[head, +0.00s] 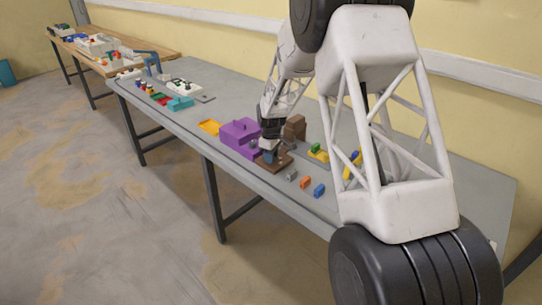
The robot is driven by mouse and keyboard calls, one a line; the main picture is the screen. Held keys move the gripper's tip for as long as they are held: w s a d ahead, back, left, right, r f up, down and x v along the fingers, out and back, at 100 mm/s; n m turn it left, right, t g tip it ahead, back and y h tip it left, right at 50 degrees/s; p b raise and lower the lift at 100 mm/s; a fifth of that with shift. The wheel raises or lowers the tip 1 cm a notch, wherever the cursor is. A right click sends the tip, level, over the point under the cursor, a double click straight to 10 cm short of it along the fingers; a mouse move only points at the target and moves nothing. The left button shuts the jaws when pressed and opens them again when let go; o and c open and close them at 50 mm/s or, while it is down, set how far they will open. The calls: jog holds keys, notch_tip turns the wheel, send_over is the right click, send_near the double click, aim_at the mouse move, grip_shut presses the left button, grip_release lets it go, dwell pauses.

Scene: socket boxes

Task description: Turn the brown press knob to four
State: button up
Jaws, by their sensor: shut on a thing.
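The brown press (295,127) stands on the grey table near its front edge, in the middle of the head view. Its upright block rises behind my gripper, and its flat base reaches forward under it. My gripper (268,155) points down over the front part of the press and is shut on the press knob there. The fingers hide most of the knob, and its dial marks are too small to read.
A purple box (239,136) stands close on the left of my gripper. Small grey, orange (305,183) and blue (319,190) blocks lie to the right along the front edge. A yellow tray (209,127) is further left. Bare table lies between it and the teal box (180,103).

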jog(key=m, duration=0.6)
jog(key=shift+r+m, duration=0.1)
jog(key=shift+m, duration=0.2)
jog(key=m, duration=0.5)
dwell(0.4)
jog(key=o, duration=0.9)
jog(key=shift+o, duration=0.2)
jog(key=shift+r, duration=3.85)
